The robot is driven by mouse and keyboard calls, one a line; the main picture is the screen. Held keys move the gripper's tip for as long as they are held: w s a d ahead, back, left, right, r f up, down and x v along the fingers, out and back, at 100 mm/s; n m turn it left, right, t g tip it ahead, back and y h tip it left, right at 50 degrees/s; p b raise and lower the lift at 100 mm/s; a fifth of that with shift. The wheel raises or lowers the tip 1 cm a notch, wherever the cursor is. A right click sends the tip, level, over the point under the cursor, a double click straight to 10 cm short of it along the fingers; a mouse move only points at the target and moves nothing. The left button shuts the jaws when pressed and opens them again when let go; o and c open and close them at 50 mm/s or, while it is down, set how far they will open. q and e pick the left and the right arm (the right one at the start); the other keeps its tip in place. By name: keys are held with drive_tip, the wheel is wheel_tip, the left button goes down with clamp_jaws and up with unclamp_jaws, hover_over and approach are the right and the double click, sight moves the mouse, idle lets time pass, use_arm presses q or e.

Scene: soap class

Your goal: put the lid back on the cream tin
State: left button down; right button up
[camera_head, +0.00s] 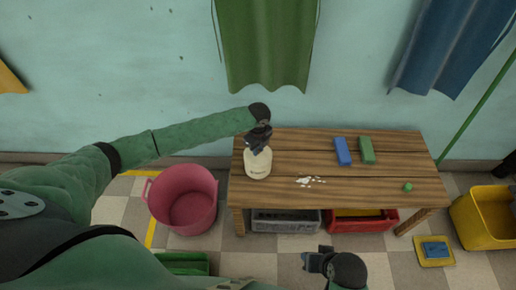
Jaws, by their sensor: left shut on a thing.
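The cream tin (257,164) stands upright on the left part of the wooden table, with small dark marks on its front. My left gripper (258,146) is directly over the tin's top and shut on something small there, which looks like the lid. The fingers hide most of the lid and the tin's mouth, so I cannot tell whether the lid touches the rim. My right gripper (312,262) is in front of the table near the lower edge of the view, away from the tin. Its jaw opening is too small and dark to make out.
The wooden table (300,190) also bears white bits (310,181), a blue block (342,151), a green block (366,150) and a small green piece (408,187). A pink bucket (183,199) stands left; a yellow bin (482,220) stands right. The table's middle is mostly clear.

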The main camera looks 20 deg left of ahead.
use_arm(q)
drive_tip(key=shift+p, duration=0.4)
idle(0.5)
drive_tip(key=c, duration=0.7)
unclamp_jaws()
drive_tip(key=shift+c, duration=0.2)
